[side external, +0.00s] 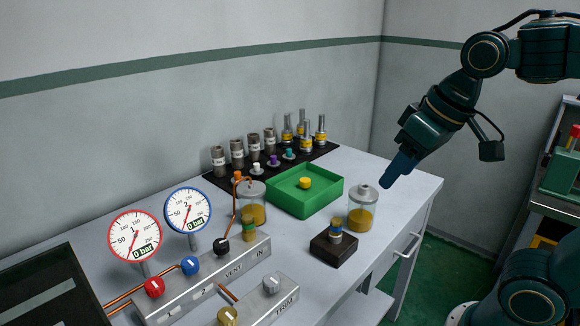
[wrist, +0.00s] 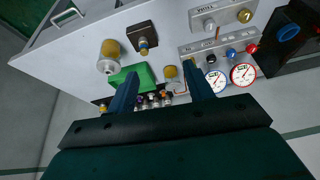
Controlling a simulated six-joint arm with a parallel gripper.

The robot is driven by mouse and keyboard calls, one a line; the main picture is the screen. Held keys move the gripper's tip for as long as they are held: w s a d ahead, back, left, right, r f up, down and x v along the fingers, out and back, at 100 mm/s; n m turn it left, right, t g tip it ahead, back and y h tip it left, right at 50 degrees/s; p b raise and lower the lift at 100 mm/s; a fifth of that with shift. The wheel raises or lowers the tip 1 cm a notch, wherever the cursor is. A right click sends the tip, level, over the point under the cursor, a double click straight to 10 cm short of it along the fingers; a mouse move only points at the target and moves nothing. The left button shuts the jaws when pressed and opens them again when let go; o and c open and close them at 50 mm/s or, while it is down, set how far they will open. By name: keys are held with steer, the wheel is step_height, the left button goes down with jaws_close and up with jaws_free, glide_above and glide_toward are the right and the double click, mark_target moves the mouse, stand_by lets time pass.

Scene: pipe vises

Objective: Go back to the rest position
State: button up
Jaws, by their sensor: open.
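My gripper (side external: 390,180) is raised in the air above the right end of the white table (side external: 405,190), its blue fingers pointing down and to the left. In the wrist view my gripper (wrist: 162,80) shows two blue fingers set wide apart, with nothing held between them. The nearest object in the side view is a capped glass jar with amber contents (side external: 361,210), below and left of the fingertips. The fingers appear apart from it. In the wrist view the left finger overlaps part of the green tray (wrist: 144,74).
A green tray (side external: 283,204) holds a yellow piece (side external: 305,183). A dark block with a small fitting (side external: 334,246), a second jar (side external: 251,213), a valve panel (side external: 215,276) and two gauges (side external: 134,236) stand on the table. Bottles and cylinders line a black mat (side external: 215,177) at the back.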

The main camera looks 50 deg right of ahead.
steer(key=s+f, duration=0.3)
steer(key=s, duration=0.2)
steer(key=shift+s+d+f+n+t, duration=0.15)
steer(key=shift+d+n+t, duration=0.2)
steer(key=shift+n+t, duration=0.05)
steer(key=shift+o, duration=0.2)
